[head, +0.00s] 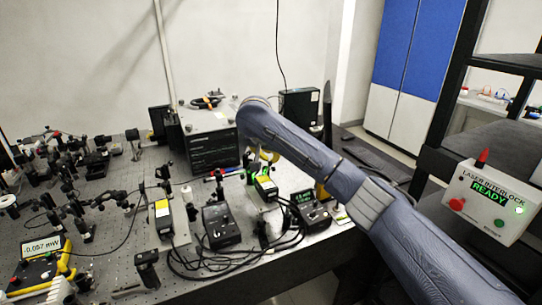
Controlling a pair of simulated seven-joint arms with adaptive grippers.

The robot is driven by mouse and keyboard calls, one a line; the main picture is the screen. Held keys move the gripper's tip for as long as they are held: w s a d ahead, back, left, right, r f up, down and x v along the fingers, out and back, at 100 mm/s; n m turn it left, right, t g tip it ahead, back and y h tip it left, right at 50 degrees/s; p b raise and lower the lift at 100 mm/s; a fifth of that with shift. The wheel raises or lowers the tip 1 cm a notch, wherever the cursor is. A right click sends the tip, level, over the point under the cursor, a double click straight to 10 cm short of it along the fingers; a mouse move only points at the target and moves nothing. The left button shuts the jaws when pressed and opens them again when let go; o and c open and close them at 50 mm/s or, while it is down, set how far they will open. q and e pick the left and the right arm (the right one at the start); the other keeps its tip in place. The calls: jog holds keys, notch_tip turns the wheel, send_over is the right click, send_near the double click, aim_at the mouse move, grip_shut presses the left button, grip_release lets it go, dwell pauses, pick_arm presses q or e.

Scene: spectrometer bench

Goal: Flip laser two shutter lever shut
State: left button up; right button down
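Two small dark box-shaped units with yellow labels, which look like laser heads, stand on the optical bench (110,262). One unit (163,217) is left of centre. The other unit (265,185) is further right, with a green glow on it. I cannot tell which is laser two, and no shutter lever can be made out at this size. My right arm reaches in from the lower right. My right gripper (252,165) is small and dark, pointing down just behind and above the right unit. Its fingers are partly hidden, and contact cannot be told. My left gripper is not in view.
Controllers (220,225) with black cables crowd the front of the bench. A large black box (209,147) stands behind. Optics mounts fill the left side, near a yellow power meter (42,265). An interlock box (490,203) reading READY is at the right.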

jog(key=shift+s+a+h, duration=0.2)
jog(key=shift+a+h, duration=0.1)
jog(key=shift+h, duration=0.1)
dwell(0.7)
jog(key=shift+s+a+r, duration=0.1)
jog(key=shift+a, duration=0.15)
dwell(0.6)
jog(key=shift+r, duration=0.1)
dwell(0.4)
jog(key=shift+r, duration=0.8)
jog(key=shift+d, duration=0.1)
notch_tip(320, 180, up, 8)
send_over(267, 170)
jog(key=shift+f, duration=0.1)
dwell(0.8)
